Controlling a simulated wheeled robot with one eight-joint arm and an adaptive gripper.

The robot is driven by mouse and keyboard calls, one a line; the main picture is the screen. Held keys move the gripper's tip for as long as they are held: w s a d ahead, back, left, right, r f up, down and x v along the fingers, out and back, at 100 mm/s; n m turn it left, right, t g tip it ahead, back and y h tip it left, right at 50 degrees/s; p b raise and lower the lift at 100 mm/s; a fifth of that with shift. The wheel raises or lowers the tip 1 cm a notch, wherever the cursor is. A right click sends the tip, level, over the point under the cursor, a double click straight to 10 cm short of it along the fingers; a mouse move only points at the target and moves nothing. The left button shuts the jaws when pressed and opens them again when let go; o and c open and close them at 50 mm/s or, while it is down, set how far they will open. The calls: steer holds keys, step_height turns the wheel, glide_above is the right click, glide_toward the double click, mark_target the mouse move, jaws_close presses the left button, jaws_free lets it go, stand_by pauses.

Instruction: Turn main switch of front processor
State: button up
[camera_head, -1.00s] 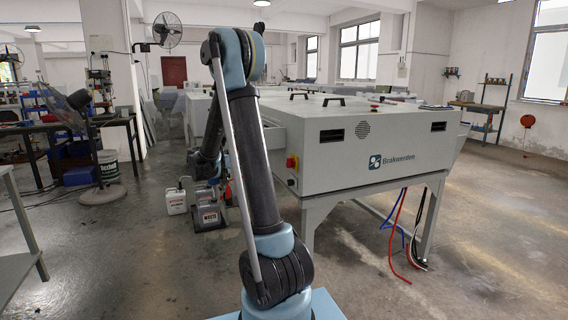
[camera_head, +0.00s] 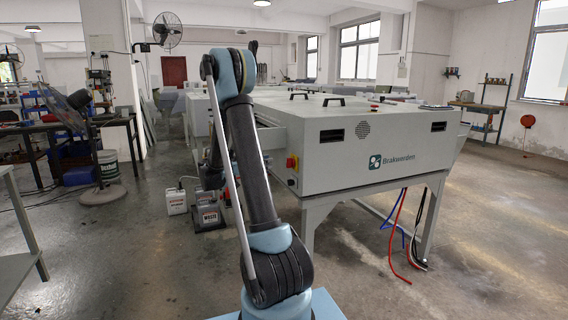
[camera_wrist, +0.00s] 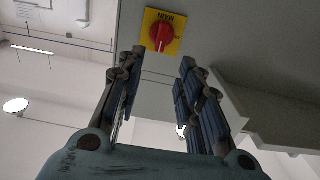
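The main switch (camera_wrist: 162,32) is a red knob on a yellow plate lettered MAIN. In the wrist view it sits at the top, ahead of and between my fingertips, and nothing touches it. The head view shows the red and yellow switch (camera_head: 292,162) on the left side of the front processor (camera_head: 375,155), a large grey Brakwerden box on legs. My gripper (camera_wrist: 158,62) is open and empty in the wrist view, fingers apart on either side. In the head view my own arm hides the gripper.
A grey ledge (camera_wrist: 235,105) juts from the processor at the right in the wrist view. The floor in front is open.

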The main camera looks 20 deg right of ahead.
mark_target(287, 159)
steer(key=d, duration=1)
steer(key=shift+w, duration=0.15)
jaws_close()
